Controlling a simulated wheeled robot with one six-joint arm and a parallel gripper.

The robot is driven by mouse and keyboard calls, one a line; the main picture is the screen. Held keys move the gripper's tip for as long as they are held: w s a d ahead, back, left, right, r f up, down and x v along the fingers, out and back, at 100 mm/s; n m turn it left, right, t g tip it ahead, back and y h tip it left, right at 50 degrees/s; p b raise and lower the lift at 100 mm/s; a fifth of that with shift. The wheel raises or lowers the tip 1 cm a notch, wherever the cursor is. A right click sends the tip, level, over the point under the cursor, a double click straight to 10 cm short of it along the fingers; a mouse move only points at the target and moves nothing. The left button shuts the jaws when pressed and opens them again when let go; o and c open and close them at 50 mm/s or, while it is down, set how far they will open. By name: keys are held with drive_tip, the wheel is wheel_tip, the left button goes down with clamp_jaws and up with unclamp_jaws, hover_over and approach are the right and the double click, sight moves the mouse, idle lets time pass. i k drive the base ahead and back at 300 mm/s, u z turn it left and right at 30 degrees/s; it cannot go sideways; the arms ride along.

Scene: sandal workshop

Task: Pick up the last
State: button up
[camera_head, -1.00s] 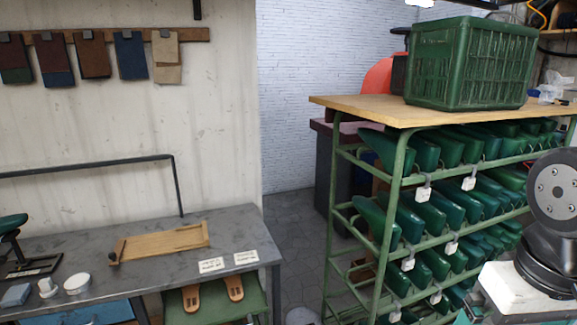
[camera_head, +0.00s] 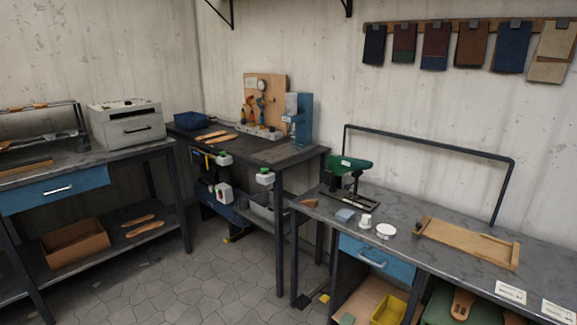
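One green shoe last (camera_head: 351,163) is in view. It sits raised on a dark metal stand (camera_head: 352,197) on the left part of the grey workbench (camera_head: 395,213) at the right. A small white label or mark shows on its side. My gripper is not in view.
A blue press (camera_head: 299,121) stands on the corner table.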

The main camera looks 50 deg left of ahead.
sight(341, 165)
drive_tip(key=u, duration=2.55)
drive_tip(key=i, duration=4.3)
drive_tip(key=z, duration=3.05)
drive_tip(key=i, duration=0.45)
drive_tip(key=u, duration=0.05)
